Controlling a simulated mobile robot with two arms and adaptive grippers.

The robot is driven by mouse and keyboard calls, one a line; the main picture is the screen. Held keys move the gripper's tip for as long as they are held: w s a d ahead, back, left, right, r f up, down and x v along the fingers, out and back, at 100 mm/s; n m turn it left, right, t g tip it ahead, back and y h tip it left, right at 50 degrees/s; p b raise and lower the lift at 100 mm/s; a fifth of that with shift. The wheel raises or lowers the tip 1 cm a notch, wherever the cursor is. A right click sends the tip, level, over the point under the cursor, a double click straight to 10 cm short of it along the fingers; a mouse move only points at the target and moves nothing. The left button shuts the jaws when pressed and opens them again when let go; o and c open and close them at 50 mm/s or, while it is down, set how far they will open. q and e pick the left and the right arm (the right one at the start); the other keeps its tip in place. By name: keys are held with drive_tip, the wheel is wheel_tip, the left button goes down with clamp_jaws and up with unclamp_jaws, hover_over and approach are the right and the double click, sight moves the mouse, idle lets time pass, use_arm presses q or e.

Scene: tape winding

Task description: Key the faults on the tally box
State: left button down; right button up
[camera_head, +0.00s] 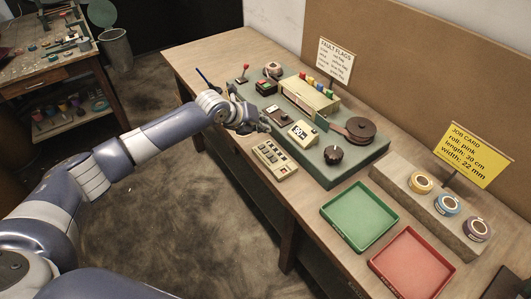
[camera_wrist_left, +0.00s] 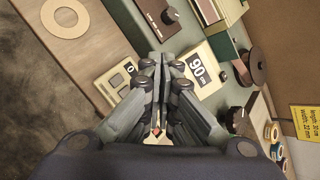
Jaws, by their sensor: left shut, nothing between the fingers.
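The tally box, a small cream box with several keys (camera_head: 274,159), lies at the front edge of the bench. In the left wrist view its top end (camera_wrist_left: 117,75) shows a small "0" display and grey keys, partly hidden by my fingers. My left gripper (camera_head: 263,127) is shut and empty, above the green machine base just behind the tally box. In the left wrist view its fingertips (camera_wrist_left: 163,66) sit between the tally box and a white display reading 90 (camera_wrist_left: 199,69). The fault flags card (camera_head: 337,60) stands at the back; its small text is hard to read.
The green machine base (camera_head: 330,175) carries a black knob (camera_head: 333,154), a brown reel (camera_head: 359,130) and a cream unit with coloured tops (camera_head: 310,93). Green (camera_head: 359,243) and red (camera_head: 373,265) trays lie right. A yellow job card (camera_head: 473,155) stands behind several tape rolls.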

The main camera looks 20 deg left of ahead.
use_arm(q)
drive_tip(key=b, duration=0.4)
hover_over(263, 151)
drive_tip(key=f, duration=0.5)
drive_tip(key=shift+w+a+f, duration=0.1)
drive_tip(key=shift+w+f, duration=0.15)
drive_tip(key=shift+w, duration=0.15)
drive_tip(key=shift+f, duration=0.75)
drive_tip(key=shift+b, duration=0.3)
drive_tip(key=shift+f, duration=0.4)
